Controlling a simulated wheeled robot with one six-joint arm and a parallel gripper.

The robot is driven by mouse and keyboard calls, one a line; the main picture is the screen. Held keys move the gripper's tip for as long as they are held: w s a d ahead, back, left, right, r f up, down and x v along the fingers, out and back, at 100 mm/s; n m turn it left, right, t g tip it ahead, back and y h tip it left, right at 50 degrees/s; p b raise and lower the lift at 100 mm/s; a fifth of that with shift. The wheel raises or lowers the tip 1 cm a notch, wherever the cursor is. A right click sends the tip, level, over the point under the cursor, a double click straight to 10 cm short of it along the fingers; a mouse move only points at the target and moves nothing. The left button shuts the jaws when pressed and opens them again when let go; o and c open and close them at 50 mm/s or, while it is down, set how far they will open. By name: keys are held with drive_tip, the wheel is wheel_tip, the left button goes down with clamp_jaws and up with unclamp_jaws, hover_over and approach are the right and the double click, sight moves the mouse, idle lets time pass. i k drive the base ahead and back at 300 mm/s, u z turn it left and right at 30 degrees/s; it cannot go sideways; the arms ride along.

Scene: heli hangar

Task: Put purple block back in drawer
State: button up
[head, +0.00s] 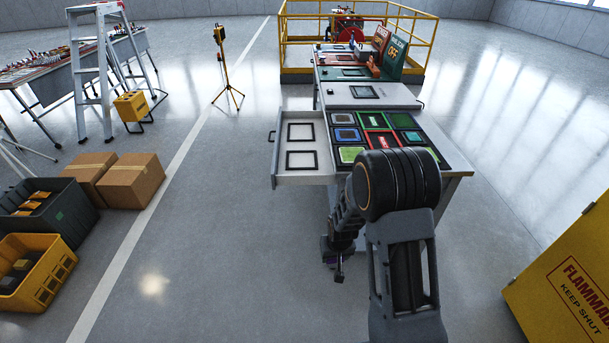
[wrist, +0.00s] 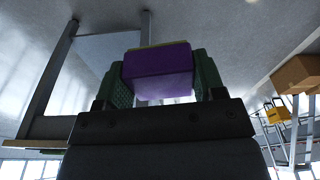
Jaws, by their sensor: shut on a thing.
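The purple block (wrist: 158,72) is held between the green-padded fingers of my gripper (wrist: 163,82) in the wrist view. In the head view my gripper (head: 335,262) hangs low, pointing down beside the workbench and below the height of its top. Only a small purple bit shows there. The pale drawer (head: 304,180) is pulled out from the left side of the workbench (head: 455,165). Its floor shows two black square outlines, both empty. My gripper is nearer to me than the drawer and outside it.
Coloured framed squares cover the near bench top, and my arm hides part of it. Cardboard boxes (head: 132,181), a dark crate (head: 57,213) and a yellow crate (head: 35,268) stand at left. A yellow cabinet (head: 570,265) stands at right. The floor left of the bench is clear.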

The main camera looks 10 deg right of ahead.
sight(302, 160)
drive_tip(key=z, duration=0.05)
drive_tip(key=k, duration=0.45)
drive_tip(key=u, duration=1)
drive_tip(key=i, duration=1.45)
drive_tip(key=z, duration=0.5)
